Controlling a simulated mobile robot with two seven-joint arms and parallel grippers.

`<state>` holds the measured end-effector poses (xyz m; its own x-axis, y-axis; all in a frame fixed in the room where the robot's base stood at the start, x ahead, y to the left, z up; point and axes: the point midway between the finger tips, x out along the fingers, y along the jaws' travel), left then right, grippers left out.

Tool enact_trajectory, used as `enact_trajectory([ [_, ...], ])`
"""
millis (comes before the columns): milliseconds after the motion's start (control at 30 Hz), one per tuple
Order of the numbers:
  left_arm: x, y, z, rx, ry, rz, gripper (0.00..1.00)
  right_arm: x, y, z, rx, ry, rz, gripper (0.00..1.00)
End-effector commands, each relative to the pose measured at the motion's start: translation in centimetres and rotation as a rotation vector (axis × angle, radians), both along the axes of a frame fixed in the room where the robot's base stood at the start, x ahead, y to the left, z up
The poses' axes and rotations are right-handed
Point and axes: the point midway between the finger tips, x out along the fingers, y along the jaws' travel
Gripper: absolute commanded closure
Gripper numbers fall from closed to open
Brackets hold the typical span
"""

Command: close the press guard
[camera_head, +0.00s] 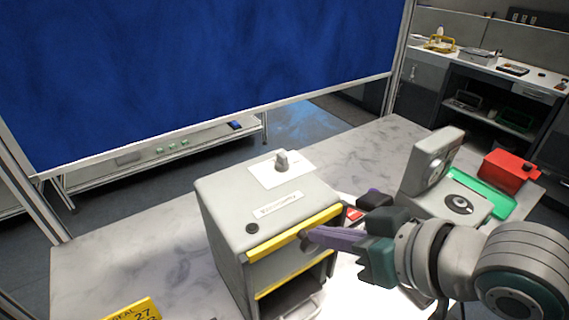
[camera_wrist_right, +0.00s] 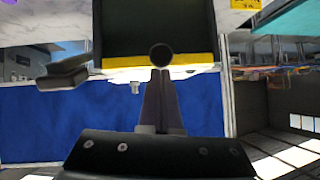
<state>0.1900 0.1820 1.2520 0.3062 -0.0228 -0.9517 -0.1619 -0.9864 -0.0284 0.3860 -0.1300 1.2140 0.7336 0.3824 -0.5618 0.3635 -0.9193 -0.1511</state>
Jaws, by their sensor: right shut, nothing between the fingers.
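The press is a grey box-shaped housing (camera_head: 225,215) on the bench, with a yellow strip (camera_head: 285,240) along its top front edge. A front panel, which looks like the guard (camera_head: 285,267), covers the upper part of the front and has a yellow lower edge. Below it the front is open. My right gripper (camera_head: 308,237) is shut and empty, its fingertips at the upper front by a dark round knob. In the right wrist view the shut fingers (camera_wrist_right: 160,80) point at the knob (camera_wrist_right: 161,54); whether they touch it I cannot tell. My left gripper is not in view.
A grey device (camera_head: 430,165) with a round dial, a green tray (camera_head: 482,192) and a red box (camera_head: 508,170) stand right of the press. A yellow sign (camera_head: 133,311) lies at front left. The bench left of the press is clear.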

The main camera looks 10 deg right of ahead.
Motion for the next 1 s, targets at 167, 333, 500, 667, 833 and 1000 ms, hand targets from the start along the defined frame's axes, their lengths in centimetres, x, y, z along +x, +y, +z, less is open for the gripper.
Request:
enact_trajectory([
  [167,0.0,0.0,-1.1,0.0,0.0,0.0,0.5,0.0,0.0,-1.3,0.0,0.002,0.0,1.0],
  [333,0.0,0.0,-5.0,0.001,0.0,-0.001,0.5,-0.1,0.0,-6.0,-0.001,0.004,-0.001,1.0],
  [500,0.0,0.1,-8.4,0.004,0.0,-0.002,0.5,0.0,0.0,-10.1,-0.001,0.002,-0.001,1.0],
  [667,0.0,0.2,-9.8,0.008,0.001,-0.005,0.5,0.0,0.0,-11.9,0.0,0.0,-0.001,1.0],
  [833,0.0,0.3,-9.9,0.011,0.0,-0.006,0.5,-0.1,-0.1,-12.2,-0.002,0.005,-0.001,1.0],
  [1000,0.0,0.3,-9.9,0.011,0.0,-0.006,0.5,-0.2,-0.2,-12.4,-0.006,0.01,-0.002,1.0],
])
